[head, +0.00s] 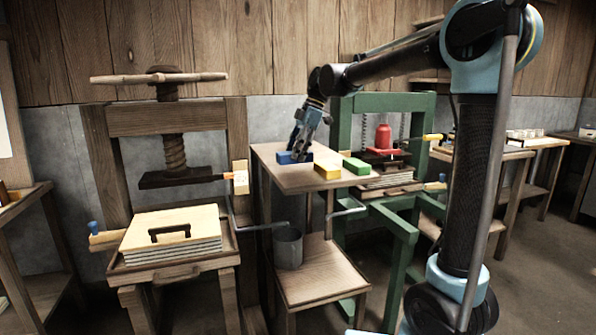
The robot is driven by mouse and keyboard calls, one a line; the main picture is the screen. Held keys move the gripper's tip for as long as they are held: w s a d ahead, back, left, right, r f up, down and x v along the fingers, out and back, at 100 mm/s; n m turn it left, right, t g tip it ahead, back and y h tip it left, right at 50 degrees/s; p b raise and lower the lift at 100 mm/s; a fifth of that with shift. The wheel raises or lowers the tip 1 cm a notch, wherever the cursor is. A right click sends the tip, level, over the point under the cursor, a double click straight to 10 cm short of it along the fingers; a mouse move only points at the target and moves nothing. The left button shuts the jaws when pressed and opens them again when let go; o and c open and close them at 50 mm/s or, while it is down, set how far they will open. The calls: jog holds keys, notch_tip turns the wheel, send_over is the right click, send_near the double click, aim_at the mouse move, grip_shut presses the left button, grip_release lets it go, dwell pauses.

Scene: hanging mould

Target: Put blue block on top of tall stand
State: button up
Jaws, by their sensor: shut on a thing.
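A blue block (284,158) lies at the left of a raised wooden tabletop, with my gripper (298,152) pointing down over it. The fingers are shut on the blue block and partly hide it. I cannot tell whether the block touches the wood or is just above it. The tabletop (300,181) on slim legs is the tallest stand-like surface near the gripper; I cannot tell for sure that it is the tall stand.
A yellow block (327,166) and a green block (356,166) lie right of the gripper. A grey bucket (288,247) stands on a lower wooden stand (325,275). A wooden press (170,120) is at left, a green press (343,130) behind.

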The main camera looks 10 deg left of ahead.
jog(key=shift+f, duration=2.8)
jog(key=shift+f, duration=0.1)
jog(key=o, duration=1.1)
jog(key=v, duration=1.2)
jog(key=shift+a, duration=0.1)
